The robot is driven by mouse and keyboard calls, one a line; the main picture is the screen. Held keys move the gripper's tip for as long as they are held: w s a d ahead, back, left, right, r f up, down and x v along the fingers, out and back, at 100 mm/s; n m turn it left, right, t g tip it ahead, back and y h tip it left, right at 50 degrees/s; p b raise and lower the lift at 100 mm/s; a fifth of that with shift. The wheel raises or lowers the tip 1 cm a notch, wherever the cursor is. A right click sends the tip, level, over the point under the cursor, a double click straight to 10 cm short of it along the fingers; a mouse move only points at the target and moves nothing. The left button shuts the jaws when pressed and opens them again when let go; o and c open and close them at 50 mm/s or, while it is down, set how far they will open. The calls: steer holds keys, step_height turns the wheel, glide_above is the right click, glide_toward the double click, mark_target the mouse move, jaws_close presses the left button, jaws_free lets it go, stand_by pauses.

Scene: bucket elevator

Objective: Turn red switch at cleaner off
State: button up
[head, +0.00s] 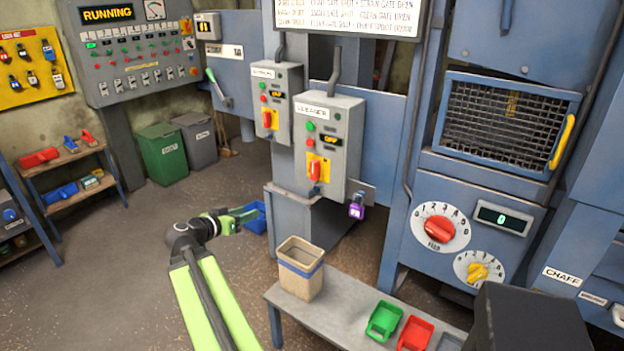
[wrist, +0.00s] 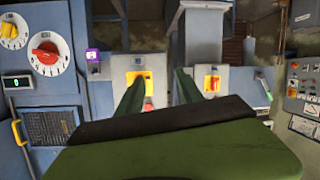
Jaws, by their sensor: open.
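The grey cleaner box (head: 340,120) hangs on a blue column in the middle of the head view. Its red switch (head: 314,170) stands upright on a yellow plate low on the box. A small amber display above it seems to read OFF. My gripper (head: 235,217) is open and empty, to the left of and below the box, apart from it. The wrist view is upside down; it shows the gripper's two fingers (wrist: 160,74) spread, with the cleaner's yellow plate (wrist: 148,79) partly hidden behind the left finger.
A similar box (head: 285,78) with a red switch is left of the cleaner. A purple padlock (head: 356,208) hangs at the cleaner's lower right. A bench (head: 335,310) with a tan bin (head: 301,270) stands below. A blue bin (head: 255,217) is behind my gripper.

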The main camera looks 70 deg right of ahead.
mark_target(313, 167)
steer(key=s+d+r+m+g+h, duration=0.2)
steer(key=s+d+r+m+h, duration=0.1)
steer(key=s+d+r, duration=0.45)
steer(key=x, duration=0.6)
steer(key=f+x, duration=0.1)
steer(key=x, duration=0.5)
steer(key=b+x, duration=0.1)
steer(key=x, duration=0.5)
steer(key=shift+s+f, duration=0.35)
steer(key=shift+s, duration=0.05)
